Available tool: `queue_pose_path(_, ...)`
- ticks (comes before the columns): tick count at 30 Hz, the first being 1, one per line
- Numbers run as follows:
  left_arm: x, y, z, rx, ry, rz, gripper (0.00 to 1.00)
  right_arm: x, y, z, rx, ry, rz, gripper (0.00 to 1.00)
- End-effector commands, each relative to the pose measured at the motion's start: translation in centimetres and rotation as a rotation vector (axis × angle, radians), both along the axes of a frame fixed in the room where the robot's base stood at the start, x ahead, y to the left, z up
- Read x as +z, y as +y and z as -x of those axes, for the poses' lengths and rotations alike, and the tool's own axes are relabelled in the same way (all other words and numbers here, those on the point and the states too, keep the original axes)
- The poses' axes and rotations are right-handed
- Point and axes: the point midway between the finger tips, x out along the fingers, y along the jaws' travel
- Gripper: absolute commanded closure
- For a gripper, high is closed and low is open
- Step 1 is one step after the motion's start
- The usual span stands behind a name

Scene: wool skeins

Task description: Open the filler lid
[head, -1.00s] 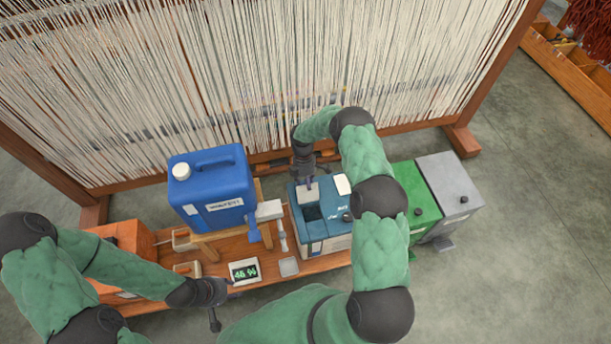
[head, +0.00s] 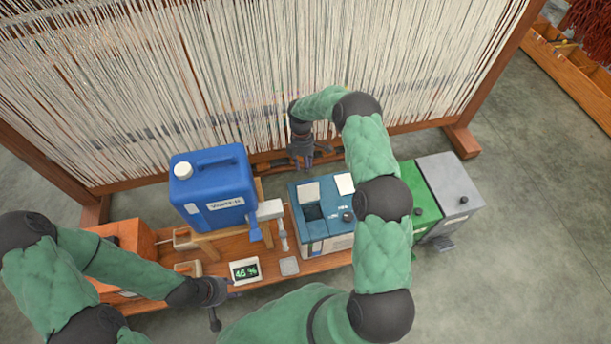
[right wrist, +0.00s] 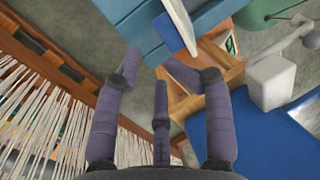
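The teal machine (head: 333,232) stands on the bench, with a dark square opening (head: 313,213) in its top. The filler lid (head: 308,191), a pale flap, stands raised at the back edge of that opening. In the right wrist view the lid (right wrist: 179,21) sticks up from the teal top, apart from my fingers. My right gripper (head: 309,157) is behind the machine, near the loom. In the right wrist view (right wrist: 151,68) its fingers are spread and empty. My left gripper (head: 217,301) is at the bench's front edge; its fingers are too small to read.
A blue water jug (head: 213,190) sits on a wooden stand left of the machine, its tap toward the machine. A display (head: 245,271) reading 46 % and a grey pad (head: 289,266) lie in front. Green (head: 417,205) and grey (head: 450,192) bins stand right. The loom (head: 250,80) closes off the back.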

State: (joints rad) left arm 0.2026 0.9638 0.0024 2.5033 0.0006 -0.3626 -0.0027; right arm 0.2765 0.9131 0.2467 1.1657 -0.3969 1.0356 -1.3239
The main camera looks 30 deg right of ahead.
Motion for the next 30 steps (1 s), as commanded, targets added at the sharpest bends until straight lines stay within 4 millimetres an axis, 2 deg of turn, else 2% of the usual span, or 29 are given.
queue_pose_path(3, 0.0, 0.0, 0.0, 0.000, 0.000, 0.000, 0.60, 1.8, -0.1, -0.5, 0.000, -0.002, 0.000, 0.60)
queue_pose_path(9, 0.0, 0.0, 0.0, 0.000, 0.000, 0.000, 0.60, 3.3, -0.2, -0.8, 0.000, 0.001, 0.000, 0.60)
queue_pose_path(30, 0.0, 0.0, 0.0, 0.000, 0.000, 0.000, 0.60, 3.5, -0.2, -0.9, 0.000, 0.001, 0.000, 0.60)
